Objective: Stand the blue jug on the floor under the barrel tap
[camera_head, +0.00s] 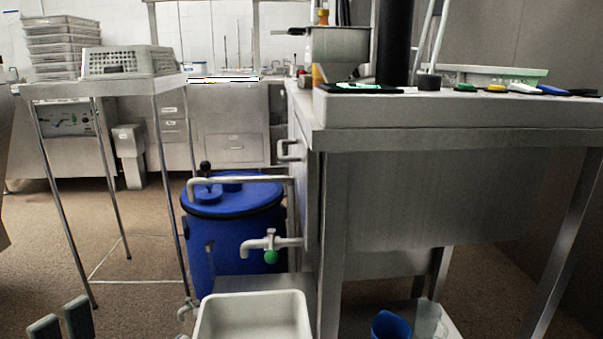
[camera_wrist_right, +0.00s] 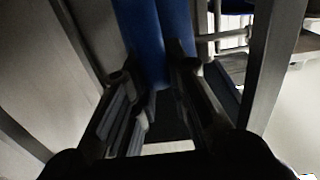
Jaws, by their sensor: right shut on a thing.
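A blue jug (camera_head: 390,326) shows at the bottom of the head view, cut off by the frame edge. In the right wrist view, my right gripper (camera_wrist_right: 152,78) is shut on a blue thing (camera_wrist_right: 152,35), which looks like this jug. The blue barrel (camera_head: 235,230) stands on the floor left of the steel sink unit. A small tap (camera_head: 187,308) shows low at its left; a tap with a green knob (camera_head: 270,250) is in front of the barrel. My left gripper (camera_head: 61,322) is at the bottom left, fingers apart, empty.
A white basin (camera_head: 253,318) stands below the green-knobbed tap. A clear container (camera_head: 428,319) is beside the jug. A thin-legged table (camera_head: 100,88) with baskets stands at left. The steel counter (camera_head: 460,140) overhangs the right.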

